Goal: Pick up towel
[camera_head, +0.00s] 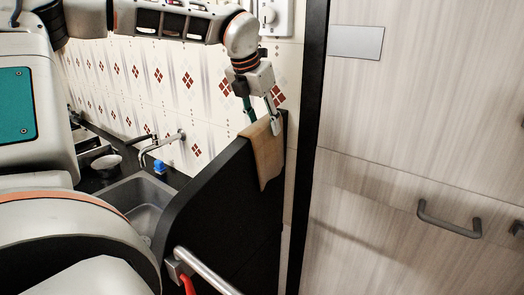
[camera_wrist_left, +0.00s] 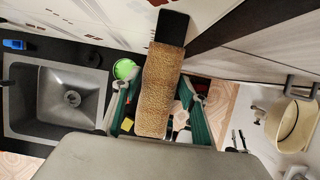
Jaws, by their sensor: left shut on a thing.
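A tan towel (camera_head: 266,152) hangs over the top edge of a dark upright panel (camera_head: 232,190) in the head view. It also shows in the left wrist view (camera_wrist_left: 158,90) as a textured brown strip between the fingers. My left gripper (camera_head: 261,114) is above the panel's top edge, pointing down, with one finger on each side of the towel's top. In the left wrist view, my left gripper (camera_wrist_left: 158,112) has its green-padded fingers on either side of the towel, shut on it. The towel still lies over the panel. My right gripper is not in view.
A grey sink (camera_head: 145,200) with a tap (camera_head: 160,146) and a blue-capped item (camera_head: 159,167) lie left of the panel. A tiled wall stands behind. A metal rail (camera_head: 205,272) with a red item is in front. Wooden doors (camera_head: 420,160) stand at right.

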